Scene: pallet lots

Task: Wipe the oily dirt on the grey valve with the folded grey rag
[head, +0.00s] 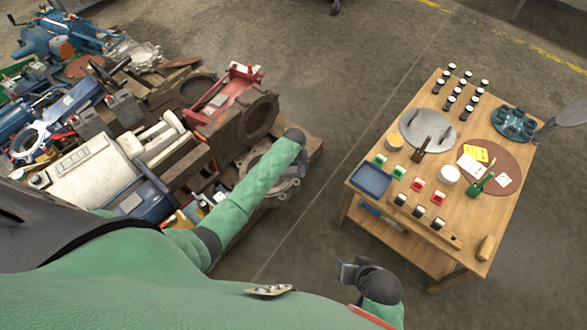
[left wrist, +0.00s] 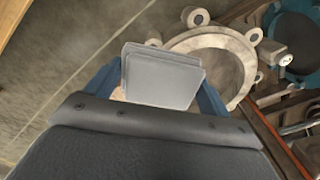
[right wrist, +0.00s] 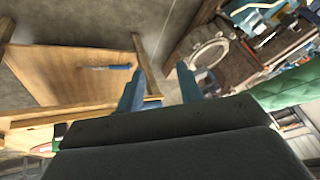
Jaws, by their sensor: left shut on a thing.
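The folded grey rag (left wrist: 160,78) is a flat light-grey pad between the fingers of my left gripper (left wrist: 158,88), which is shut on it. My right gripper (right wrist: 160,88) is open and empty, low between pallet and table.
The pallet is crowded with machine parts, including a brown housing (head: 235,125) and a red part (head: 222,92) close to my left arm. A wooden table (head: 400,165) with jars, trays and discs stands at the right. Bare floor (head: 330,100) lies between them.

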